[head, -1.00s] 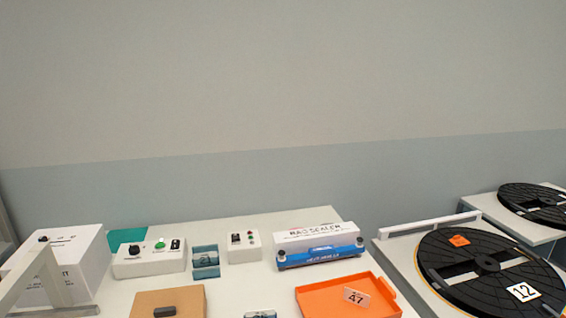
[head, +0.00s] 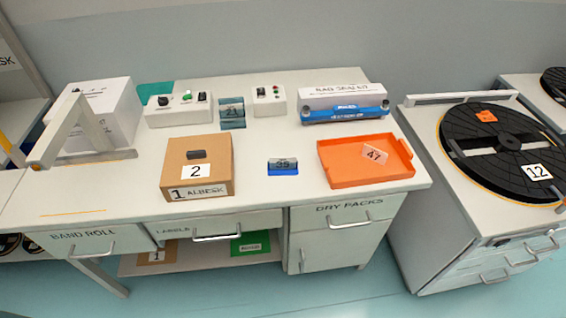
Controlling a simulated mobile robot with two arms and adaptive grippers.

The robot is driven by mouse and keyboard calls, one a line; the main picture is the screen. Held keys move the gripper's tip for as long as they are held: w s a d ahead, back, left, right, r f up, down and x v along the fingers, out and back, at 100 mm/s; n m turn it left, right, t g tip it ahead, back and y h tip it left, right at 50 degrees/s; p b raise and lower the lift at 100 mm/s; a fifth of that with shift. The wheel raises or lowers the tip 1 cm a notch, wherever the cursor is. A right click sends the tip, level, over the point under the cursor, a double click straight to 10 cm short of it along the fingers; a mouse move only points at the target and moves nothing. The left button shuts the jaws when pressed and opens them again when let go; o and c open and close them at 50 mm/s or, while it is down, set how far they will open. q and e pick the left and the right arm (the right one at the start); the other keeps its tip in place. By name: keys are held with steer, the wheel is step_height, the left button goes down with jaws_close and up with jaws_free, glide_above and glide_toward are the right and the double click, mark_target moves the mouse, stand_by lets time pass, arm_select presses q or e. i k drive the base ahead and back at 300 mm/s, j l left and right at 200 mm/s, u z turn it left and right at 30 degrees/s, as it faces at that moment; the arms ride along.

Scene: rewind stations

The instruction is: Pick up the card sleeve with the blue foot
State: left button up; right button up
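A small card sleeve (head: 283,163) with a bright blue foot stands near the front middle of the white table in the head view. Its card seems to read 35. Another sleeve-like holder (head: 232,115), grey-blue with a card that seems to read 21, stands farther back between two control boxes. Neither of my grippers shows in the head view.
A cardboard box (head: 181,180) marked 2 is left of the blue-footed sleeve. An orange tray (head: 340,176) with a card marked 47 is to its right. The bag sealer (head: 345,116) stands behind. A slanted grey frame (head: 92,125) is at far left. Table around the sleeve is clear.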

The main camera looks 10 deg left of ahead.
mark_target(278, 169)
steer(key=i+j+z, duration=0.1)
steer(key=j, duration=0.65)
steer(key=j+z, duration=0.1)
steer(key=j, duration=0.65)
steer(key=i, duration=0.05)
